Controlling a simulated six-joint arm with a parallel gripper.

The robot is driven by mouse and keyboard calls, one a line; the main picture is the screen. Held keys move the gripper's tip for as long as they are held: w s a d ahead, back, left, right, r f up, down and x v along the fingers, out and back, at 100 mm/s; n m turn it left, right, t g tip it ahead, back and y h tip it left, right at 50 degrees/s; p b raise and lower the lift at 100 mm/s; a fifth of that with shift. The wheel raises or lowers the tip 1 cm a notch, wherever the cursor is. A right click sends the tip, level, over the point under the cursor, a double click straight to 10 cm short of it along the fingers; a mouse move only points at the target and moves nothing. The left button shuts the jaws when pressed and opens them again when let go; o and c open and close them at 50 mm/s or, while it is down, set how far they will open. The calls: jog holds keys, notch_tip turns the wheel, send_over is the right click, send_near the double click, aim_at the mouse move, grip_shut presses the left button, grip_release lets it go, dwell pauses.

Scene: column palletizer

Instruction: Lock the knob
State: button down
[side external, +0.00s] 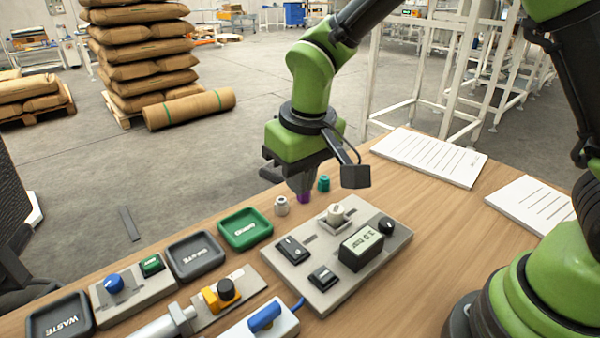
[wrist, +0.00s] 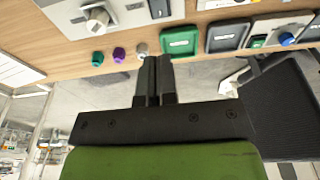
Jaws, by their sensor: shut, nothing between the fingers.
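A beige-white knob (side external: 337,213) stands on the grey control panel (side external: 385,245) in the side view. It also shows in the wrist view (wrist: 97,18), at the top left. The panel bears a smaller black knob (side external: 386,225) at its right. A blue knob (side external: 114,283) sits on a small grey box at the left, and a black knob (side external: 227,288) tops an orange fitting. Which knob is meant cannot be told. My gripper (side external: 301,188) is shut and empty, above the table's far edge, behind the panel and apart from every knob. Its closed fingers show in the wrist view (wrist: 154,68).
Green (side external: 245,229) and grey (side external: 195,256) trays lie left of the panel. The panel's raised display (side external: 361,248) stands near the beige knob. Paper sheets (side external: 430,157) lie at right.

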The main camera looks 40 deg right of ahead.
aim_at(287, 239)
jog(key=shift+r, duration=0.25)
jog(key=shift+w+d+f, duration=0.1)
jog(key=shift+w, duration=0.5)
jog(key=shift+f, duration=0.1)
jog(key=f, duration=0.4)
jog(key=w+f, duration=0.1)
jog(key=f, duration=0.4)
jog(key=w+f, duration=0.1)
jog(key=f, duration=0.3)
jog(key=shift+w+f, duration=0.1)
jog(key=shift+f, duration=0.2)
